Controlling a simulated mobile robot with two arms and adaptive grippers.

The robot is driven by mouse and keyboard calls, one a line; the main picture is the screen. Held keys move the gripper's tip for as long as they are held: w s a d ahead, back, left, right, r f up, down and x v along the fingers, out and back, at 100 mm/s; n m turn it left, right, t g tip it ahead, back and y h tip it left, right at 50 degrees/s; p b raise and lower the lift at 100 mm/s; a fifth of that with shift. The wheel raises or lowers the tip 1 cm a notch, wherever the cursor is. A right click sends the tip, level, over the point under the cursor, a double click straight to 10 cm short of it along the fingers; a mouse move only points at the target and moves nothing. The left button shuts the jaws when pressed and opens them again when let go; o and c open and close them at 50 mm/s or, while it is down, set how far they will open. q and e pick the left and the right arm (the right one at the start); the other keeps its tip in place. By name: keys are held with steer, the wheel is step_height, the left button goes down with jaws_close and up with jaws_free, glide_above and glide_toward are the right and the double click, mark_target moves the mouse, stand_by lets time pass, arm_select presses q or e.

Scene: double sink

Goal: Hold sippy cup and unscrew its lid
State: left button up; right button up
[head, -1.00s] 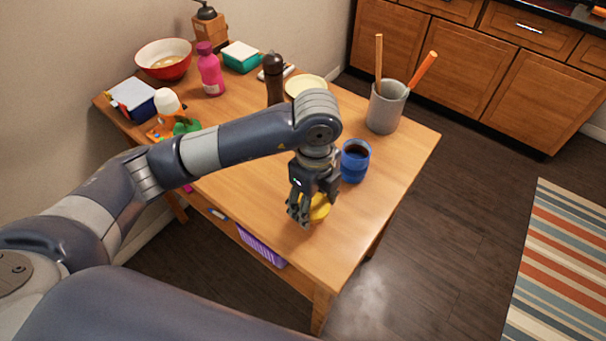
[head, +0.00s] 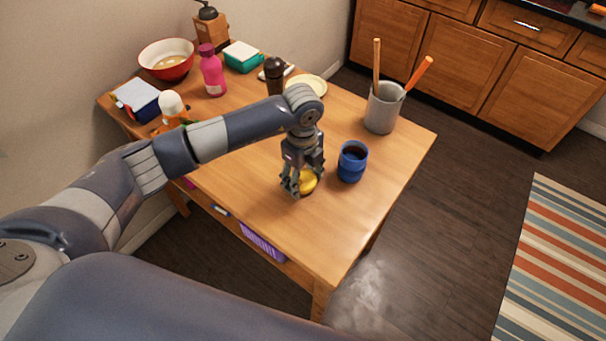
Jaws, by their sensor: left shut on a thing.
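The sippy cup (head: 352,164) is blue and stands upright on the wooden table, with its top open and dark inside. My left gripper (head: 301,184) points down just left of the cup, apart from it. It is shut on a round yellow lid (head: 309,182), partly hidden behind the fingers. The lid is off the cup, low over the table or touching it; I cannot tell which. My right gripper is not in view.
A grey utensil holder (head: 381,111) stands behind the cup. A brown pepper mill (head: 274,78), a pale plate (head: 310,86), a pink bottle (head: 212,76) and a red bowl (head: 150,63) stand further back. The table's front (head: 290,235) is clear.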

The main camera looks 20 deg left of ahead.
arm_select(q)
steer(key=shift+f, duration=0.15)
steer(key=o, duration=1.2)
